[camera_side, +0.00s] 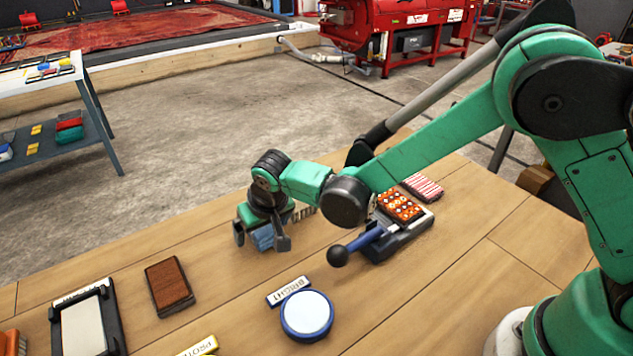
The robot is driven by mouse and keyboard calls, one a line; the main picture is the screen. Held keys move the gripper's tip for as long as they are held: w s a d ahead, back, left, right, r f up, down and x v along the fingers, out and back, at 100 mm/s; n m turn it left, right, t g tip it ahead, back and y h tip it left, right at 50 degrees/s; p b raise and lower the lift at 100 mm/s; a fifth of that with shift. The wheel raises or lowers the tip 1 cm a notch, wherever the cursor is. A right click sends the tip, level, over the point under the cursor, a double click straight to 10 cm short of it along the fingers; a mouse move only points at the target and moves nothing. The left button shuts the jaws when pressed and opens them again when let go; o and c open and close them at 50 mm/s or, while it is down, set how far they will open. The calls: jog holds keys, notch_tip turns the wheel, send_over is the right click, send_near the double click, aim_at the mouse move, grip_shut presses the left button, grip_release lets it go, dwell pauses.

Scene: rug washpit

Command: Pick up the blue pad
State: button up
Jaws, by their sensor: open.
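A small blue pad (263,239) shows beneath my gripper (261,240) in the side view, near the far edge of the wooden table. My gripper points down with its jaws open, one dark finger on each side of the blue pad. Whether the fingers touch it cannot be told. The top of the pad is hidden by the gripper. Something green and a striped edge show just behind the gripper, partly covered.

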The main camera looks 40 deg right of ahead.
jog(key=c, duration=1.3)
jog(key=shift+c, duration=0.2)
notch_tip(320, 180, up, 20)
